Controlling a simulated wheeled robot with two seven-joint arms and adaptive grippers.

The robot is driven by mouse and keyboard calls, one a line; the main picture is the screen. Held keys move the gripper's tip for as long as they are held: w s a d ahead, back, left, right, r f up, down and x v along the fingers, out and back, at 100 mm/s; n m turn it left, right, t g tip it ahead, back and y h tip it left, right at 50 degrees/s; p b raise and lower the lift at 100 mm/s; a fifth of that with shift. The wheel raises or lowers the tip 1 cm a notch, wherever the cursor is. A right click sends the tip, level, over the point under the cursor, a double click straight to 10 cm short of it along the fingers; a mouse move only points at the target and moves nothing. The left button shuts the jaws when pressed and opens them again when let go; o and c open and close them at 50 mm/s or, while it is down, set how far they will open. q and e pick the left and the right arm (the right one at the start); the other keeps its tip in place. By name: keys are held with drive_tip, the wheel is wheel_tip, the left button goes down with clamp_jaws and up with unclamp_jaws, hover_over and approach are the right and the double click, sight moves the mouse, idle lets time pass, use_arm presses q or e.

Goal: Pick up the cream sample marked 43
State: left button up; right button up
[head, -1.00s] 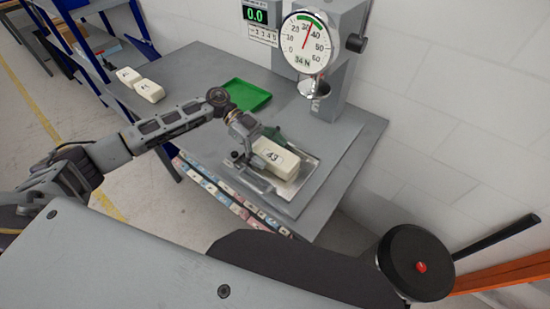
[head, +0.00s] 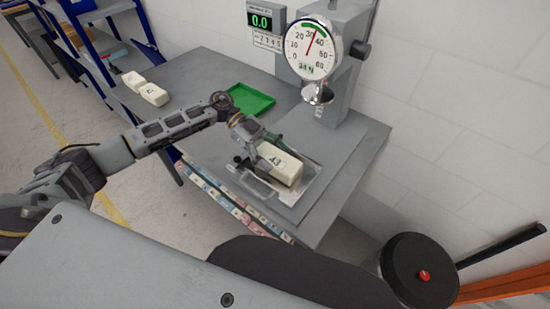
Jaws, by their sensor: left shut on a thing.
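The cream sample marked 43 (head: 284,168) is a pale block at the metal plate (head: 312,184) near the front of the bench. My left gripper (head: 264,164) is shut on this sample at its left side. The sample looks slightly tilted; I cannot tell whether its underside touches the plate. Part of it is hidden by the gripper. My right gripper is not in view.
Two other cream samples (head: 153,94) lie at the back left of the bench (head: 205,75). A green tray (head: 248,99) stands behind my left gripper. A press with a round dial gauge (head: 314,48) rises at the back right. A blue shelf (head: 95,50) stands left.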

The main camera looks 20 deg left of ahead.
sight(265, 150)
use_arm(q)
wheel_tip(265, 150, up, 2)
drive_tip(key=shift+r, duration=0.35)
drive_tip(key=shift+w+a+r, duration=0.1)
drive_tip(key=shift+a+r, duration=0.05)
drive_tip(key=shift+r, duration=0.05)
drive_tip(key=a, duration=0.1)
drive_tip(key=w+a+b, duration=0.1)
drive_tip(key=a, duration=0.1)
drive_tip(key=shift+a, duration=0.1)
drive_tip(key=w+a, duration=0.1)
drive_tip(key=a, duration=0.2)
drive_tip(key=w+a+b, duration=0.1)
drive_tip(key=a, duration=0.3)
drive_tip(key=w+a+b, duration=0.1)
drive_tip(key=w+a, duration=0.1)
drive_tip(key=a, duration=0.2)
drive_tip(key=shift+a, duration=0.15)
drive_tip(key=shift+w+a, duration=0.2)
drive_tip(key=shift+a, duration=0.35)
drive_tip(key=shift+w+a, duration=0.15)
drive_tip(key=shift+a, duration=0.4)
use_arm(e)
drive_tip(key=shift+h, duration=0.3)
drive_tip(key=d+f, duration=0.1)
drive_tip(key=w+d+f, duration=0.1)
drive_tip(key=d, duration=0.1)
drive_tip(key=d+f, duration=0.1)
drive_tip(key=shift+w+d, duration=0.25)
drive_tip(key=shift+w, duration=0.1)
